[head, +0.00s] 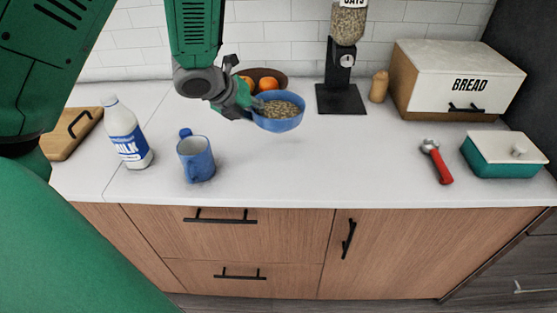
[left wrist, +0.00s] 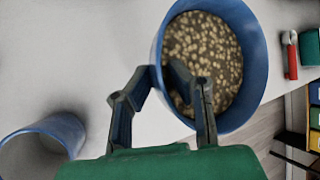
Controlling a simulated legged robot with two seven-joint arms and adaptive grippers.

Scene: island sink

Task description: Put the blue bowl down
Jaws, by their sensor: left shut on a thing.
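The blue bowl (head: 278,124) holds oats and is above the white countertop (head: 290,170), near the middle of the head view, with a faint shadow below it. My left gripper (head: 254,106) is shut on the bowl's left rim. In the left wrist view the bowl (left wrist: 246,50) fills the upper right, and the two fingers of my left gripper (left wrist: 170,90) pinch its near wall, one inside and one outside. The bowl looks about level. My right gripper is not in view.
A blue mug (head: 197,160) and a milk bottle (head: 127,135) stand left of the bowl. Oranges in a brown bowl (head: 266,76) sit behind it. An oats dispenser (head: 342,60), bread box (head: 455,80), red-handled tool (head: 437,162) and teal dish (head: 503,156) are right. Counter between is clear.

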